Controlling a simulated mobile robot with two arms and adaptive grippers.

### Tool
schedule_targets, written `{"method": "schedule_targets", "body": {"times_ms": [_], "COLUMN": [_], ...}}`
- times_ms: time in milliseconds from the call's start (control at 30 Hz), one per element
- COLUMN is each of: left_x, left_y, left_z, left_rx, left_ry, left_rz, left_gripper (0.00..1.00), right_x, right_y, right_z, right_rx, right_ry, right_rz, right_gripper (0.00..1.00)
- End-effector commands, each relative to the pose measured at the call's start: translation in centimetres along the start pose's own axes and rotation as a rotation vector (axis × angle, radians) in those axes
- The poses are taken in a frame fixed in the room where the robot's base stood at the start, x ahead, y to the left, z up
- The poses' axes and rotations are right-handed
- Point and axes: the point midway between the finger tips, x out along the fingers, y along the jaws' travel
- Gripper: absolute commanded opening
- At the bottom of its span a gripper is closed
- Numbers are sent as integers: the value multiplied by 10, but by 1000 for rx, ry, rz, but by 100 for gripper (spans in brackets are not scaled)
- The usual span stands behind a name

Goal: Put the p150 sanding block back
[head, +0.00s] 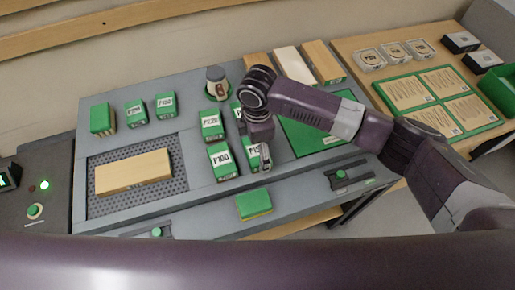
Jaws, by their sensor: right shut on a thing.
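The p150 sanding block (251,153) is green with a white label, of which "P15" is readable. It is at the right of the block group on the grey bench, beside the P180 block (222,161). My right gripper (265,160) reaches down from above and is shut on it at its right side. The gripper hides part of the label, and I cannot tell whether the block touches the bench. The P220 block (211,125) stands behind the P180 block. Another green block (236,112) is partly hidden by my right arm. My left gripper is out of view.
A green and yellow block (255,205) lies near the bench's front. A wooden piece (134,172) lies on the perforated plate (180,186). A green mat (300,137) is right of the gripper. Several green blocks stand at the back left. A dark canister (216,84) stands behind.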

Motion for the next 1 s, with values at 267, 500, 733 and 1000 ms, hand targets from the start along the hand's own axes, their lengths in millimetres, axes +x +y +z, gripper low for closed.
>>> {"method": "schedule_targets", "body": {"times_ms": [267, 500, 733, 1000], "left_x": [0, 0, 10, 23], "left_y": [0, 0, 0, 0], "left_z": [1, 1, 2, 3], "left_rx": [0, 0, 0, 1], "left_ry": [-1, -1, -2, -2], "left_rz": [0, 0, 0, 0], "left_gripper": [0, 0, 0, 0], "right_x": [0, -3, -36, -93], "right_y": [0, 0, 2, 1], "right_z": [0, 0, 0, 0], "right_rx": [0, 0, -1, 0], "right_ry": [0, 0, 1, 1], "right_rz": [0, 1, 5, 4], "right_gripper": [92, 92, 92, 92]}}
